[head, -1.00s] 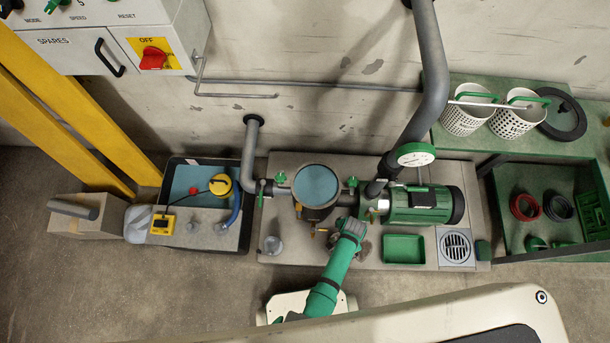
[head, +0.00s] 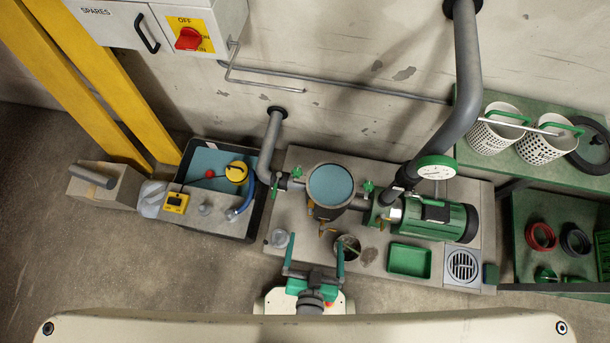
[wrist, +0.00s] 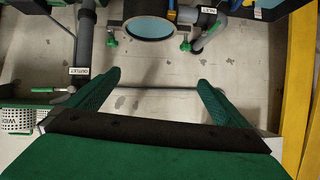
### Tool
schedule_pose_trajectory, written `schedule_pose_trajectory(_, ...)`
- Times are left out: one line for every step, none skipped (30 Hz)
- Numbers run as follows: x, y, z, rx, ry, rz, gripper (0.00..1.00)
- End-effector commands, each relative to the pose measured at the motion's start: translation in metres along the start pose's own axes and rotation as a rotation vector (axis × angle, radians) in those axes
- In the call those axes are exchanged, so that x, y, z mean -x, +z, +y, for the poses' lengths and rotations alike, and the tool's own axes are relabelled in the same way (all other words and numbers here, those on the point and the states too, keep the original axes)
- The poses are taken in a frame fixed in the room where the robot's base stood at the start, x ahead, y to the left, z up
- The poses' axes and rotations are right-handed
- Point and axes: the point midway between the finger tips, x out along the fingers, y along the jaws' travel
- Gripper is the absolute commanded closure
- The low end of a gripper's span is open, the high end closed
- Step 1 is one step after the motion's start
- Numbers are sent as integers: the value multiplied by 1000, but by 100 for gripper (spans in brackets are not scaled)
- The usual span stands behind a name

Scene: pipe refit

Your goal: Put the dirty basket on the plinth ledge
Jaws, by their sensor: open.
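A small round, grey-brown basket-like thing (head: 350,248) with a thin bar across its top stands on the front ledge of the plinth (head: 380,285), apparently the dirty basket. It is dark inside, and a brown stain lies to its right. My gripper (head: 315,256) is open, its two green fingers spread wide in front of the plinth. The right fingertip overlaps the basket's left side in the picture; I cannot tell if they touch. In the wrist view nothing is between the fingers (wrist: 159,80), and the basket does not show.
The strainer pot (head: 331,184) is open, with blue inside. A green tray (head: 409,260) and a floor grate (head: 463,266) lie to the right. A dark tub (head: 264,210) is further left.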

Motion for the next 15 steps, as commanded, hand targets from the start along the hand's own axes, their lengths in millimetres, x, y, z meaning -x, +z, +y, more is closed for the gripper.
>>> schedule_pose_trajectory(20, -23, -10, 34, -31, 44, 0)
schedule_pose_trajectory(30, -36, -15, 54, -47, 72, 0)
schedule_pose_trajectory(42, -53, -21, 77, -65, 107, 0)
schedule_pose_trajectory(50, -65, -25, 91, -77, 132, 0)
schedule_pose_trajectory(58, -76, -29, 105, -88, 155, 0)
schedule_pose_trajectory(67, -89, -33, 121, -99, 181, 0)
schedule_pose_trajectory(72, -96, -36, 130, -107, 197, 0)
schedule_pose_trajectory(77, -104, -38, 139, -113, 213, 0)
schedule_pose_trajectory(82, -111, -40, 148, -120, 228, 0)
schedule_pose_trajectory(85, -116, -41, 152, -123, 237, 0)
schedule_pose_trajectory(87, -120, -42, 156, -125, 245, 0)
schedule_pose_trajectory(89, -122, -43, 159, -128, 252, 0)
schedule_pose_trajectory(90, -124, -44, 161, -128, 254, 0)
schedule_pose_trajectory(90, -124, -44, 162, -129, 256, 0)
schedule_pose_trajectory(90, -124, -44, 162, -129, 256, 0)
